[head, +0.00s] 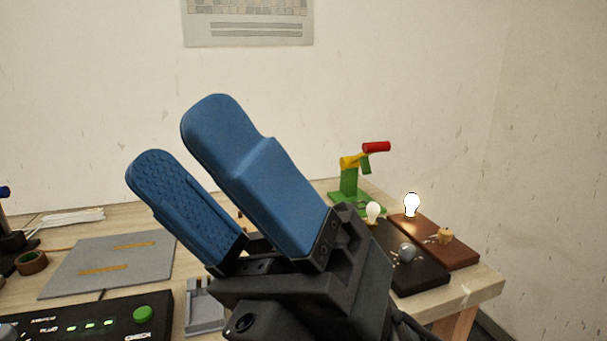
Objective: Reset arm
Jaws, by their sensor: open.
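My gripper (185,152) has two blue fingers and is raised in front of the camera, over the workbench (60,290). Its fingers are apart with nothing between them. They point up and to the left. A lit bulb (411,204) stands upright on a brown board (458,251) at the right. An unlit white bulb (373,212) stands on a black board (424,274) beside it. A grey round part (407,252) is also on the black board. A tan part (444,236) is on the brown board. My gripper and wrist hide the middle of the bench.
A green stand with a yellow joint and red end (348,181) is at the back right. A grey mat (110,264) lies at left. A black control box (90,318) with a green button is at the front left. A tape roll (31,262) lies at the far left. Walls stand behind and right.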

